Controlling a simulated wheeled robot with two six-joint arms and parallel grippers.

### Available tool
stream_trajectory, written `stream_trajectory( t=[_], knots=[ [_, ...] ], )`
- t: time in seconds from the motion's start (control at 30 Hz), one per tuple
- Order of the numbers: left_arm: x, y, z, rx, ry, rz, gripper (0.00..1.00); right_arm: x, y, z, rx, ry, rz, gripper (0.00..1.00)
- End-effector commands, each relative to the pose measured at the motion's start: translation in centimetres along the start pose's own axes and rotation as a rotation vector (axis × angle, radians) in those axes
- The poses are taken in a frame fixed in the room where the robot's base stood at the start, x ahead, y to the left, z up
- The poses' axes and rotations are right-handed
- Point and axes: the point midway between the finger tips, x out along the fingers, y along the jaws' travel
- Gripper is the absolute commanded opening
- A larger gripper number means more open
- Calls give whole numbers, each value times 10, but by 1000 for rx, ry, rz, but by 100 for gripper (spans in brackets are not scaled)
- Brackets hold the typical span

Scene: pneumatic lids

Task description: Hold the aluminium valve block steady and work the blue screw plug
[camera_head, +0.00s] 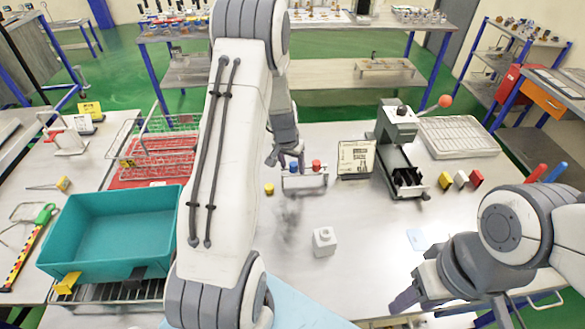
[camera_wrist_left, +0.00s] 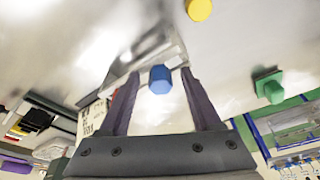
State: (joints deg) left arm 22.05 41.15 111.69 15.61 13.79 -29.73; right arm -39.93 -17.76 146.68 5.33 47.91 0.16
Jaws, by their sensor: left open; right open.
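The aluminium valve block (camera_head: 304,182) stands on the table, with the blue screw plug (camera_head: 293,167) and a red plug (camera_head: 316,165) on top. My left gripper (camera_head: 286,158) is open over the block's left end, beside the blue plug. In the left wrist view the blue plug (camera_wrist_left: 160,80) shows between the spread fingers (camera_wrist_left: 160,75), with bare space on both sides. The block (camera_wrist_left: 146,53) lies just beyond it, partly cut off by the fingers. My right gripper (camera_head: 406,300) is open and empty at the table's front right, well away from the block.
A yellow cylinder (camera_head: 269,188) stands close left of the block. A white cube (camera_head: 324,241) is nearer the front. A teal bin (camera_head: 110,232) fills the left.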

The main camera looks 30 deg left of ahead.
Motion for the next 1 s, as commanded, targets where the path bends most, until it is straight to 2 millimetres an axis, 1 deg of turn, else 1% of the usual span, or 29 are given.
stream_trajectory(
  t=[0.07,0.1,0.17,0.2,0.23,0.53,1.0],
  knots=[
    [0,0,0,0,0,0,65,0,0,0,0,0,0,50],
    [0,0,0,0,0,0,50,0,0,0,0,0,0,50],
    [0,0,0,0,0,0,27,0,0,0,0,0,0,50],
    [0,0,0,0,0,0,11,0,0,0,0,0,0,50],
    [0,0,0,0,0,0,0,0,0,0,0,0,0,50],
    [-3,0,-1,0,0,0,0,-3,0,0,0,0,0,50],
    [-31,0,-8,1,0,0,0,-24,-2,-1,0,0,0,50]
  ],
)
